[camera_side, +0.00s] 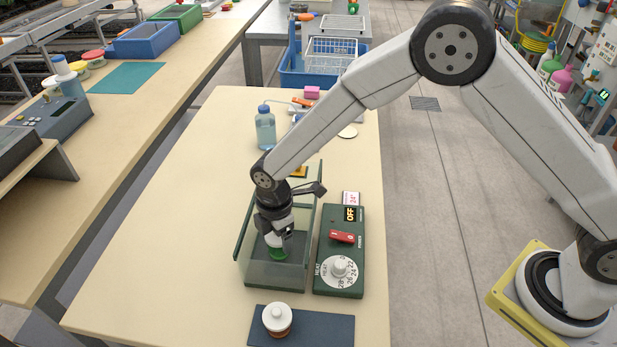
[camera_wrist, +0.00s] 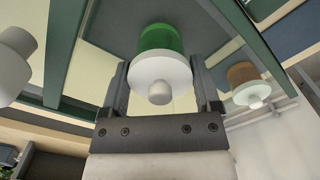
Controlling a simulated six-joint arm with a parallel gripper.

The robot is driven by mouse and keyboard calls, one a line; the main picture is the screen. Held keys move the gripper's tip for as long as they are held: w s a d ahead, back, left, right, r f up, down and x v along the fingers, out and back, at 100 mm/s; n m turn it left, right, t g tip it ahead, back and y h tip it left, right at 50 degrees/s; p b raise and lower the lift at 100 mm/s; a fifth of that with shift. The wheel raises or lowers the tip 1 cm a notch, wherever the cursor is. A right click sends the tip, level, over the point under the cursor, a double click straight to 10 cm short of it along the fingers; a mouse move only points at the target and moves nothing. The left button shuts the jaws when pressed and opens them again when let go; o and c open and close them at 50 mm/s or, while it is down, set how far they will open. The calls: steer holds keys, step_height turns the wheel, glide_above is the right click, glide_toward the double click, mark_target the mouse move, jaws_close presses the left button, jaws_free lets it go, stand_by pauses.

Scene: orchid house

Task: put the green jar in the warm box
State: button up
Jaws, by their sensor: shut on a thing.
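The green jar (camera_side: 278,255) has a white lid and is inside the warm box (camera_side: 262,279), a glass-walled box with a dark green frame. My gripper (camera_side: 274,238) reaches down into the box and is shut on the jar. In the wrist view the jar (camera_wrist: 160,38) sits between the two fingers of my gripper (camera_wrist: 161,84), its white lid and knob towards the camera. Whether the jar's base touches the box floor cannot be told.
A green control panel (camera_side: 325,238) with an OFF display, red switch and white dial stands right of the box. A brown jar with a white lid (camera_side: 277,321) stands on a dark blue mat (camera_side: 335,328) in front. A blue bottle (camera_side: 265,130) stands behind. The table's left side is clear.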

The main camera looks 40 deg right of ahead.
steer(key=shift+f, duration=0.5)
steer(key=shift+f, duration=0.15)
steer(key=o, duration=1.2)
step_height(320, 180, up, 12)
steer(key=shift+r, duration=0.2)
steer(key=shift+d, duration=0.1)
